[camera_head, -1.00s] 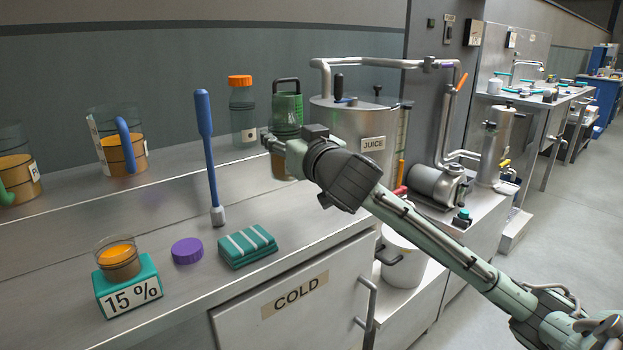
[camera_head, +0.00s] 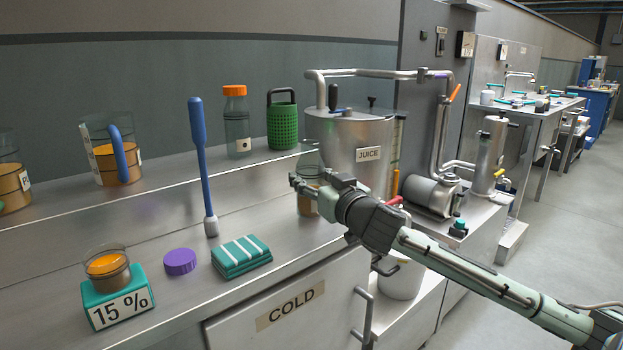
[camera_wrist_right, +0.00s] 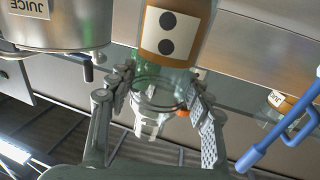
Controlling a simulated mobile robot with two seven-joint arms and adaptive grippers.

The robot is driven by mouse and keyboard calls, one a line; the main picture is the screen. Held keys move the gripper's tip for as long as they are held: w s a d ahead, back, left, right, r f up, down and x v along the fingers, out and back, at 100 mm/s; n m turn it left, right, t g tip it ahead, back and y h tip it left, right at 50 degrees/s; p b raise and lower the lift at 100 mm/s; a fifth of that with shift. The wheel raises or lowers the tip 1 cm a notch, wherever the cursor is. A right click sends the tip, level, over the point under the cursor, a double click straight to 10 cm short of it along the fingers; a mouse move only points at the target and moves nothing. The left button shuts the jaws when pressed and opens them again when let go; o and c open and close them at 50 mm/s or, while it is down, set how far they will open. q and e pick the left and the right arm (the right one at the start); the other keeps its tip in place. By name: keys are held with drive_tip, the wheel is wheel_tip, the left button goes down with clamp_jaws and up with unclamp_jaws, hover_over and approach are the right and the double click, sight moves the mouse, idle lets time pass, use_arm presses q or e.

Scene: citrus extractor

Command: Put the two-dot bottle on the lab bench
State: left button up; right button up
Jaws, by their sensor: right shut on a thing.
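The two-dot bottle (camera_wrist_right: 178,52) is clear with orange-brown content and a white label bearing two black dots. My right gripper (camera_wrist_right: 156,100) is shut around its clear neck in the wrist view. In the head view the bottle (camera_head: 306,205) is partly hidden behind my right gripper (camera_head: 306,186), in front of the juice tank. I cannot tell whether its base touches the counter. The steel counter (camera_head: 150,222) runs along the left. Another steel bench (camera_head: 560,103) with a tap stands far back right. My left gripper is not in view.
The juice tank (camera_head: 340,135) stands close behind the bottle. An orange-capped bottle (camera_head: 237,125) and a green perforated can (camera_head: 282,122) stand on the shelf. A blue-handled tool (camera_head: 202,160), purple lid (camera_head: 180,262) and folded cloth (camera_head: 241,257) are on the counter.

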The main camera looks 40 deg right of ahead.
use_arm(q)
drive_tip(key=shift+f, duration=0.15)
use_arm(e)
drive_tip(key=shift+f, duration=0.15)
drive_tip(key=o, duration=1.1)
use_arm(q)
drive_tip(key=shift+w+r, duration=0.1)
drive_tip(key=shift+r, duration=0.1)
use_arm(e)
drive_tip(key=shift+o, duration=1.3)
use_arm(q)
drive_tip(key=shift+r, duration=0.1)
use_arm(e)
drive_tip(key=shift+s, duration=0.2)
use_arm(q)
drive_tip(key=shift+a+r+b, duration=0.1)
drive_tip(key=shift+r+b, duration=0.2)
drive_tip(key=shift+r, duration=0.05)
use_arm(e)
drive_tip(key=s+a, duration=0.1)
drive_tip(key=s, duration=1)
drive_tip(key=shift+s+a+r, duration=0.2)
drive_tip(key=shift+s+a, duration=0.05)
drive_tip(key=shift+a, duration=0.15)
